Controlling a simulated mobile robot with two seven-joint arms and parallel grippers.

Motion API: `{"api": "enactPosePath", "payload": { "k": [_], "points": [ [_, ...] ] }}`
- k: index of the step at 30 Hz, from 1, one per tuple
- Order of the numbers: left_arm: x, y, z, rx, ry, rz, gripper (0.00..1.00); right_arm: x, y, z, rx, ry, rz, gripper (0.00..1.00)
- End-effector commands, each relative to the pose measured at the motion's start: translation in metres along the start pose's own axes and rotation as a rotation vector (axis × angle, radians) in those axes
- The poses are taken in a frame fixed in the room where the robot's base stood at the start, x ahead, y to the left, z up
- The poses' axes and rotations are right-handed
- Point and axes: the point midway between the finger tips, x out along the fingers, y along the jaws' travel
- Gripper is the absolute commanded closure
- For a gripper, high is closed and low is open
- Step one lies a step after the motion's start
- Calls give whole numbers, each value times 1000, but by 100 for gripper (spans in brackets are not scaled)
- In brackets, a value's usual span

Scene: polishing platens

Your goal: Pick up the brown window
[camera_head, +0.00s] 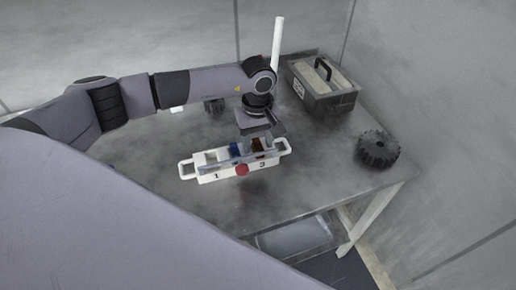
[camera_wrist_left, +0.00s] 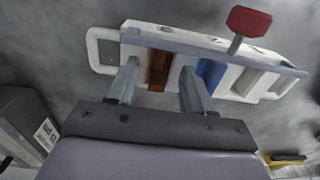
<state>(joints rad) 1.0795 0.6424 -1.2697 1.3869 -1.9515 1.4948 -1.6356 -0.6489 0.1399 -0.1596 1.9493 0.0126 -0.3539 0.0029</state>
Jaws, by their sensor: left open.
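The brown window (camera_head: 258,144) sits in a slot of a white holder (camera_head: 208,177) on the grey table. In the left wrist view the brown window (camera_wrist_left: 159,72) shows between the two fingers, with a gap on either side. My left gripper (camera_head: 254,142) points down over the right part of the holder. It is open, and its fingers (camera_wrist_left: 160,68) straddle the brown slot without visibly holding anything. Whether the fingertips touch the holder cannot be told. My right gripper is in neither view.
A blue piece (camera_head: 235,149) sits in the neighbouring slot. A bar with a red knob (camera_head: 242,169) runs along the holder's front. A dark case (camera_head: 325,88) with a handle stands at the back right, and a black gear (camera_head: 377,148) lies near the right edge. The table front is clear.

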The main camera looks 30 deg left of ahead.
Motion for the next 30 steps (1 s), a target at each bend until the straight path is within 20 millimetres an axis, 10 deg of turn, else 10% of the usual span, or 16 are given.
{"api": "enactPosePath", "payload": {
  "k": [5,10,30],
  "points": [
    [0,0,0,0,0,1,49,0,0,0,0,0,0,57],
    [0,0,0,0,0,1,100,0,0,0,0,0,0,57],
    [-38,1,-1,0,3,6,100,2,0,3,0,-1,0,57]
  ]
}}
